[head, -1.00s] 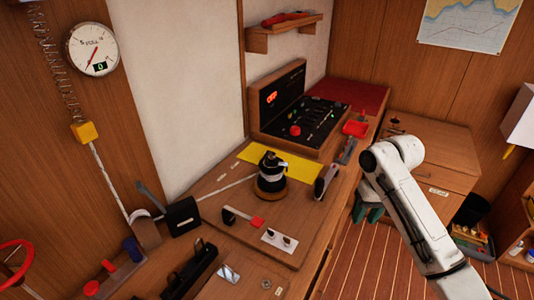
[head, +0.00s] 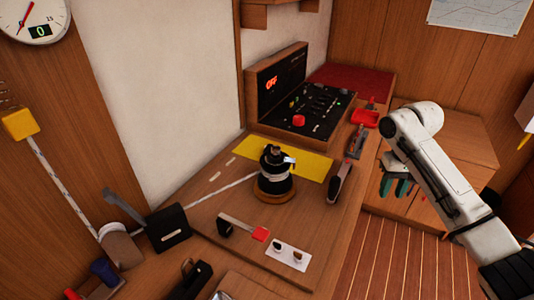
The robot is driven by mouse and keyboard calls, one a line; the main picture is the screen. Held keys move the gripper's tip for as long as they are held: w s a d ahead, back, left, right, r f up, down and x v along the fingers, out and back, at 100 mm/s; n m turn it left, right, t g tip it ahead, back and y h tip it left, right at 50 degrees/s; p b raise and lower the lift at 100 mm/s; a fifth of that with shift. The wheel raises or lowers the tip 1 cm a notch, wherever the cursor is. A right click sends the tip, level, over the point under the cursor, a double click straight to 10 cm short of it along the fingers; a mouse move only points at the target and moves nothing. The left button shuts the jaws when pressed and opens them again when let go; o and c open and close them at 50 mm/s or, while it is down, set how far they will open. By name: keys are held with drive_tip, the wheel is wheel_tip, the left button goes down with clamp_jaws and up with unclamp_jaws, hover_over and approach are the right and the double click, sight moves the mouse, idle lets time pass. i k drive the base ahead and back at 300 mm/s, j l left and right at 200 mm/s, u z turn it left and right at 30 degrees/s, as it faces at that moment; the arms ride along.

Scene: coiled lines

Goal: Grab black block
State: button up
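A black block-like housing (head: 168,227) with a dark lever stands on the left of the counter, beside the wall. A long dark piece (head: 188,281) lies nearer, cut by the bottom edge. I cannot tell which of these is the black block. My gripper (head: 395,186), with teal fingertips, hangs under my white arm at the right, beyond the counter's right edge. Its fingertips look apart with nothing between them. It is well away from both black things.
A black winch (head: 274,178) with rope around it stands mid-counter by a yellow mat (head: 300,160). A control panel (head: 301,112) reading OFF is behind. A red-tipped lever (head: 240,227) and a white switch plate (head: 287,254) are in front. Striped floor (head: 390,265) lies right.

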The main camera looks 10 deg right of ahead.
sight(268, 148)
drive_tip(key=i+l, duration=0.15)
drive_tip(key=i, duration=0.35)
drive_tip(key=i+l+u, duration=0.1)
drive_tip(key=i, duration=0.35)
